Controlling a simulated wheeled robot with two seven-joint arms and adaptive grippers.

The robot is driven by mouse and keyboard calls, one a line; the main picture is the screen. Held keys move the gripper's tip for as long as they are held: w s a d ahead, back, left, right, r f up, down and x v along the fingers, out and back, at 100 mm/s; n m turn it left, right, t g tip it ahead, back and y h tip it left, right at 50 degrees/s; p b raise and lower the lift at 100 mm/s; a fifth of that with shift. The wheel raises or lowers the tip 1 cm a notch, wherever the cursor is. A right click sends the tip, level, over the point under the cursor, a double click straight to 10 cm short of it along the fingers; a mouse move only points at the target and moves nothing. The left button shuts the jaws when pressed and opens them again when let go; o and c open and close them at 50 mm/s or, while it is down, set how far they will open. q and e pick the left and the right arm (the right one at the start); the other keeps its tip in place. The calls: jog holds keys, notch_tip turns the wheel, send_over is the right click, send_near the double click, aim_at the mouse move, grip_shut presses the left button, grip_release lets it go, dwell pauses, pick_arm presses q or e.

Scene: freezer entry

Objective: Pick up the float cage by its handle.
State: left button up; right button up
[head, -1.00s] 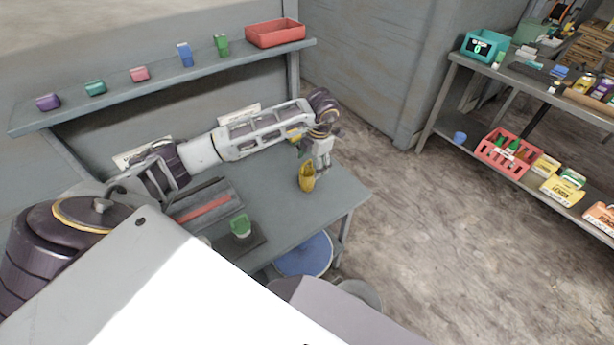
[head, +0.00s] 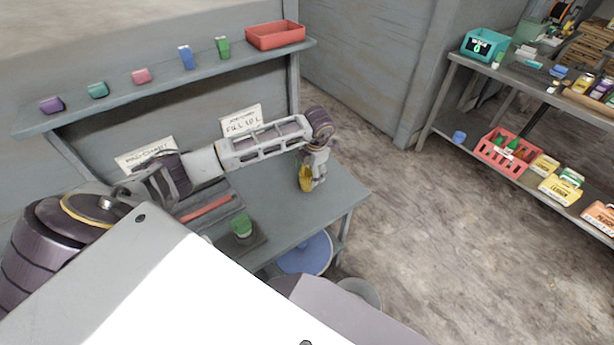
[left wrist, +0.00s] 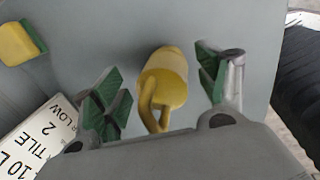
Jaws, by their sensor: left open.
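The float cage, a yellow cylinder with a looped handle, stands on the grey bench near its right end in the head view (head: 305,181). In the left wrist view the cage (left wrist: 168,75) shows at the middle, its handle loop pointing down toward the palm. My left gripper (head: 318,178) is at the cage and partly covers it in the head view. In the left wrist view the gripper (left wrist: 160,78) is open, with green-padded fingers on either side of the cage and visible gaps. I cannot tell whether anything touches. My right gripper is not in view.
The bench (head: 285,220) also carries a green block (head: 241,226) on a dark pad and a tray with a red bar (head: 205,209). A shelf (head: 170,88) with small blocks and a red bin (head: 275,34) hangs behind. A blue-topped bucket (head: 305,254) stands below.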

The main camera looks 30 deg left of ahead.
pick_arm(q)
jog(key=shift+c, duration=0.2)
jog(key=c, duration=1)
jog(key=shift+r, duration=0.1)
jog(key=shift+r, duration=0.45)
notch_tip(320, 180, up, 7)
jog(key=shift+f+b, duration=0.15)
jog(key=shift+b, duration=0.5)
jog(key=shift+r, duration=1.1)
